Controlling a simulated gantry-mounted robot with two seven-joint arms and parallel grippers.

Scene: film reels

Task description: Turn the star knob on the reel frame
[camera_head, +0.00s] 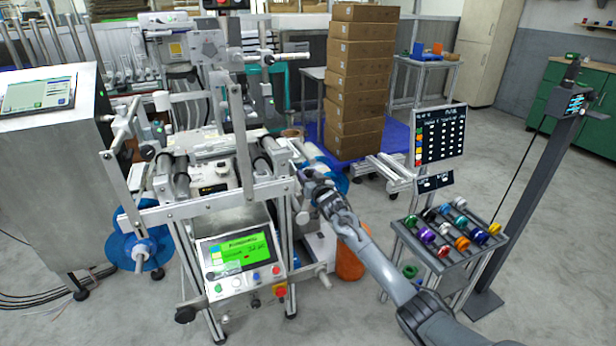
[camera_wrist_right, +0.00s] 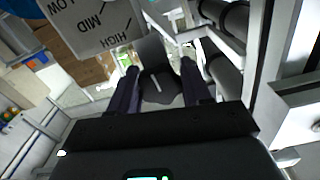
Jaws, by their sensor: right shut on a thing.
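The reel frame (camera_head: 185,213) is a metal machine frame left of centre in the head view. My right gripper (camera_head: 308,182) is at its right side. In the right wrist view, a dark grey knob (camera_wrist_right: 160,92) with a light pointer line sits between the two dark fingers of my right gripper (camera_wrist_right: 160,80). I take it for the star knob, and the gripper is shut on it. A grey plate (camera_wrist_right: 92,22) marked LOW, MID and HIGH is beside the knob. In the head view I cannot make out the knob at the gripper. My left gripper is not in view.
A control box with a green screen (camera_head: 240,250) is on the frame's front. A blue reel (camera_head: 122,245) is at its left. An orange container (camera_head: 350,264) stands below my right arm. A rack of coloured reels (camera_head: 450,238) stands right of the arm. Stacked boxes (camera_head: 357,80) stand behind.

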